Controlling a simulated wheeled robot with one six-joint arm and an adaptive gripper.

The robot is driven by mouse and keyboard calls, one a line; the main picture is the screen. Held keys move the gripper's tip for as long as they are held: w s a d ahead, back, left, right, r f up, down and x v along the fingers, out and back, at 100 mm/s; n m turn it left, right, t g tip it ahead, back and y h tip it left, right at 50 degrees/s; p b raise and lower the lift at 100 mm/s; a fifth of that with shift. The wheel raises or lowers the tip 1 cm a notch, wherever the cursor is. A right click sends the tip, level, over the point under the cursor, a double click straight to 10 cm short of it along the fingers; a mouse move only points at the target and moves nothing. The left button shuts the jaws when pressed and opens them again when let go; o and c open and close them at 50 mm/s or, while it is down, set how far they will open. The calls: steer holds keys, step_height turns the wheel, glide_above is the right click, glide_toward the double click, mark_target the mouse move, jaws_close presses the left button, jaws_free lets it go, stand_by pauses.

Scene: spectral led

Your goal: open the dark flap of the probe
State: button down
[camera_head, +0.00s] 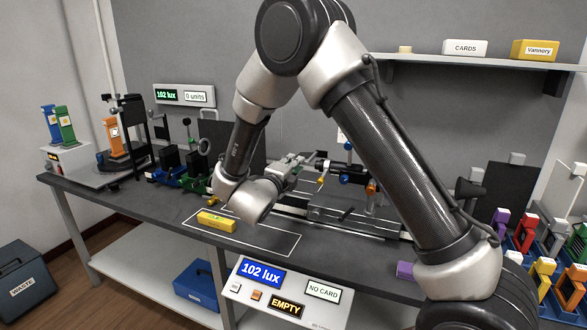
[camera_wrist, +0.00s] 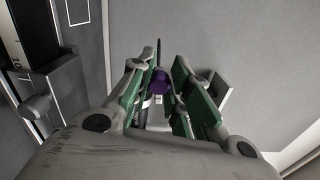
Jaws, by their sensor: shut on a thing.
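In the wrist view my gripper (camera_wrist: 160,90) has its two green-padded fingers closed around a small purple knob (camera_wrist: 159,82). A thin dark strip (camera_wrist: 157,52) rises just behind the knob; it may be the probe's dark flap seen edge-on, but I cannot tell. A pale cylindrical part shows below the knob, mostly hidden by the fingers. In the head view my gripper (camera_head: 298,160) reaches over the bench towards the back, at the middle. The knob and the flap cannot be made out there, and my arm covers part of that area.
A yellow level (camera_head: 216,221) lies in a white outline on the bench (camera_head: 150,205). Optical mounts (camera_head: 185,165) stand left of my gripper, a rail fixture (camera_head: 350,215) to its right. Coloured holders (camera_head: 545,265) crowd the right end. A display panel (camera_head: 285,290) is in front.

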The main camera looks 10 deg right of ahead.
steer(key=shift+s+d+f+m, duration=0.1)
steer(key=shift+s+d+m, duration=0.05)
steer(key=shift+m, duration=0.45)
steer(key=c, duration=1.6)
jaws_free()
steer(key=v, duration=1.2)
